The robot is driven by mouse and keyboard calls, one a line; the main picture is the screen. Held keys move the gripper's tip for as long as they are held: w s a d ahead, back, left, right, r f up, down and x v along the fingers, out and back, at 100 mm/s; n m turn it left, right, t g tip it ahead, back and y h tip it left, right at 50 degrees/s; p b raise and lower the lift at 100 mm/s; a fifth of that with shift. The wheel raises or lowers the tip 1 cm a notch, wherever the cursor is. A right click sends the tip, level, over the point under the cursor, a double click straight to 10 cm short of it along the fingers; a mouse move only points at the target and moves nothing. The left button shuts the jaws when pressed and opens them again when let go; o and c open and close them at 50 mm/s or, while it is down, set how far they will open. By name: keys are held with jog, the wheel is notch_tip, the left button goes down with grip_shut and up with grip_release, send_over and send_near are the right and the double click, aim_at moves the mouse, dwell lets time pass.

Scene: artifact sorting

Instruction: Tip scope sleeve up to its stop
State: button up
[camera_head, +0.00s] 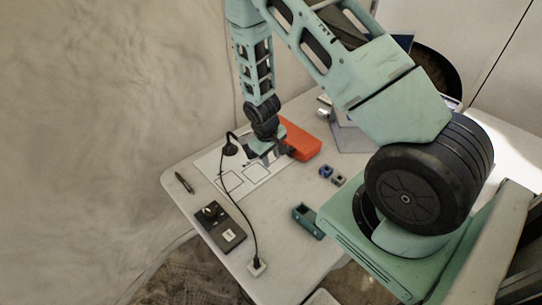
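I cannot tell for sure which thing is the scope sleeve. My gripper (275,160) points down above the sheet, right of the dark head and beside the left end of an orange-red box (301,140). The fingers are small and dark here, and whether they are open or touch anything cannot be made out. My arm hides part of the box and the table behind it.
A dark panel with small parts (220,228) lies at the table's left front, with a pen (184,182) behind it. A green open holder (307,221) and small blue and grey blocks (326,171) lie right of the gooseneck. Pale table (275,205) is clear between.

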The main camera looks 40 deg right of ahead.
jog(key=shift+r, duration=0.1)
jog(key=s+a+r+b, duration=0.1)
jog(key=s+r+b, duration=0.1)
jog(key=r, duration=0.6)
jog(key=s+a+r+b, duration=0.1)
jog(key=s+r, duration=0.3)
jog(key=r, duration=0.5)
jog(key=shift+s+a+b, duration=0.2)
jog(key=shift+s+b, duration=0.15)
jog(key=shift+d, duration=0.1)
